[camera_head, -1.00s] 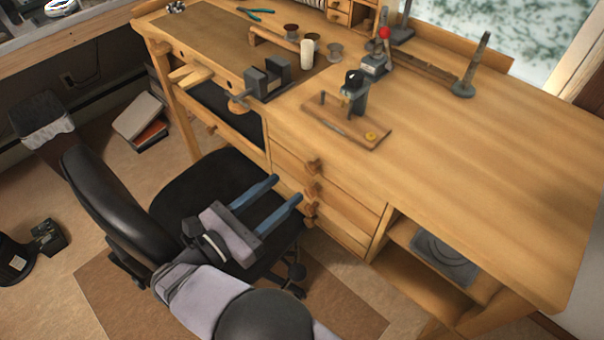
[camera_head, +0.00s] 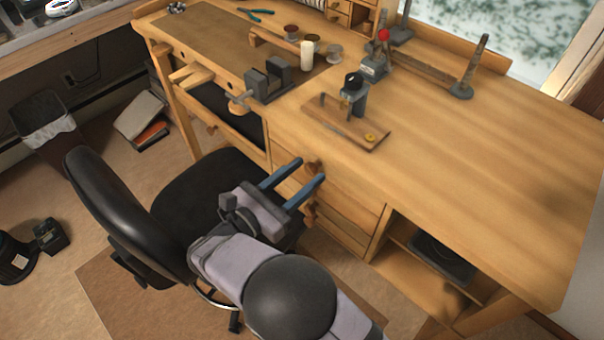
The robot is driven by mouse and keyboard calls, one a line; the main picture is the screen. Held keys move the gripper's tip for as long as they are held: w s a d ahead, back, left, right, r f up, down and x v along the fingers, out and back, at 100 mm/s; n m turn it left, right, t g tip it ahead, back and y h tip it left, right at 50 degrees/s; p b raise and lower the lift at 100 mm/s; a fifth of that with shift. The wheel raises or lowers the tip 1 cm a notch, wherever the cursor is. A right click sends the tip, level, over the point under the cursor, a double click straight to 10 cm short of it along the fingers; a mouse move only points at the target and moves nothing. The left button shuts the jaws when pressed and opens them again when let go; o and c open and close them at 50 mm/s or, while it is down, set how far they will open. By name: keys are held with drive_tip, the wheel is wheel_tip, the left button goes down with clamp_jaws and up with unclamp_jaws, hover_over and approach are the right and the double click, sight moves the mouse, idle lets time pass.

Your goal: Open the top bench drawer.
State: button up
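The bench's top drawer (camera_head: 350,192) is under the right part of the worktop and looks closed, its front flush with the bench. Its wooden knob (camera_head: 314,166) shows at the fingertips. My gripper (camera_head: 311,169) is open, with two blue fingers spread and pointing up and right toward the drawer front. In the picture the knob lies between the two fingertips; whether they touch it, I cannot tell. My gripper covers part of the lower drawer fronts, and a lower knob (camera_head: 309,213) shows below the right finger.
A black office chair (camera_head: 130,205) stands left of and behind my gripper, close to my arm. The bench top (camera_head: 470,170) carries a vise (camera_head: 268,80) and a small wooden tool board (camera_head: 340,128). An open shelf (camera_head: 425,275) lies right of the drawers.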

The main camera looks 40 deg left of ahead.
clamp_jaws()
drive_tip(key=s, duration=0.8)
drive_tip(key=shift+s, duration=0.35)
drive_tip(key=shift+o, duration=1.1)
unclamp_jaws()
